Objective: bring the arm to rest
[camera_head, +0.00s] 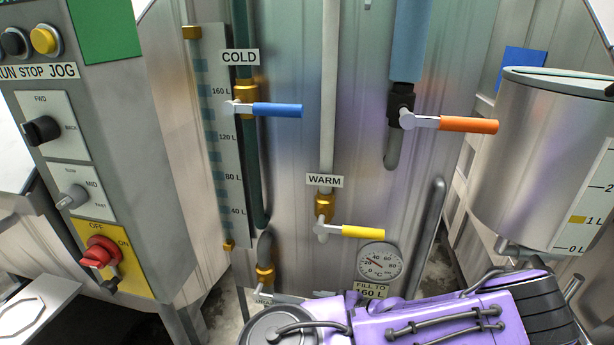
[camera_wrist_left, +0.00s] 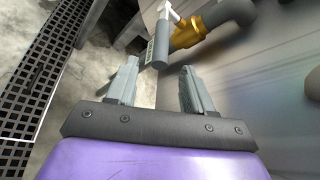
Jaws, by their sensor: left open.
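My left gripper (camera_wrist_left: 160,75) shows in the left wrist view, with its two grey fingers spread apart and nothing between them. In the head view a purple arm link of mine (camera_head: 425,318) lies across the lower right; no gripper fingers show there. My right gripper is not in view.
A steel vessel wall carries the blue cold lever (camera_head: 277,110), yellow warm lever (camera_head: 355,231) and orange lever (camera_head: 467,125). A dial (camera_head: 380,263) sits above my arm. A metal measuring can (camera_head: 535,150) stands right, a control box (camera_head: 120,160) left. A floor grate (camera_wrist_left: 35,80) runs left.

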